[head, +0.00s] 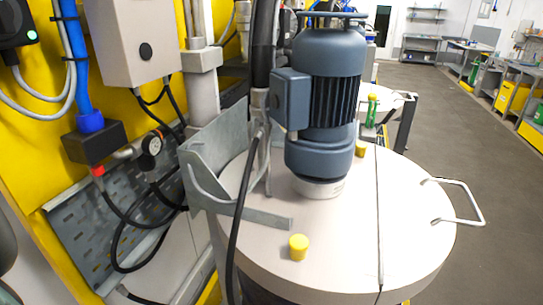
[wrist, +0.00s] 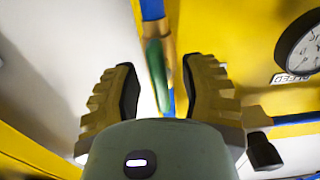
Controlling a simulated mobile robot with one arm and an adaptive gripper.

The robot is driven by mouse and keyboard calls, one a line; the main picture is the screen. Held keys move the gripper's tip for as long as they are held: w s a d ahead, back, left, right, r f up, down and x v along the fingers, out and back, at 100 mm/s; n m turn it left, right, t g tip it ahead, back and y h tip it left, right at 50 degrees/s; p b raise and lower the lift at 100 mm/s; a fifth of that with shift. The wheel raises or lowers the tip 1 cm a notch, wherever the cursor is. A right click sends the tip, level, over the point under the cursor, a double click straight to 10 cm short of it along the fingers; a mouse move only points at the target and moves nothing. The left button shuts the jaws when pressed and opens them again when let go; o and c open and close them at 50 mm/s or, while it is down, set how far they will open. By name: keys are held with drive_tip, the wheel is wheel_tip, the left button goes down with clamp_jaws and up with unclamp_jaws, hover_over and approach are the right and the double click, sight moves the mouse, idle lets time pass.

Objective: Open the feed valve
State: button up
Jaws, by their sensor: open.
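In the wrist view my gripper (wrist: 159,67) is open, with its two ridged fingers apart. A green valve handle (wrist: 155,76) lies between the fingers, nearer the left one, and I see no clear contact. A brass-coloured fitting (wrist: 158,30) and a blue pipe (wrist: 152,8) are behind it. I cannot tell for sure from any label that this is the feed valve. My gripper is not seen in the head view.
A round gauge (wrist: 303,48) sits right of my gripper, with a small label below it. A black knob (wrist: 265,150) is at lower right. The head view shows a drum lid (head: 330,250) with a blue-grey motor (head: 325,90) and a handle (head: 465,205). Open floor (head: 445,110) lies right.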

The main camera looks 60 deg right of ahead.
drive_tip(key=v, duration=0.7)
drive_tip(key=shift+s, duration=0.2)
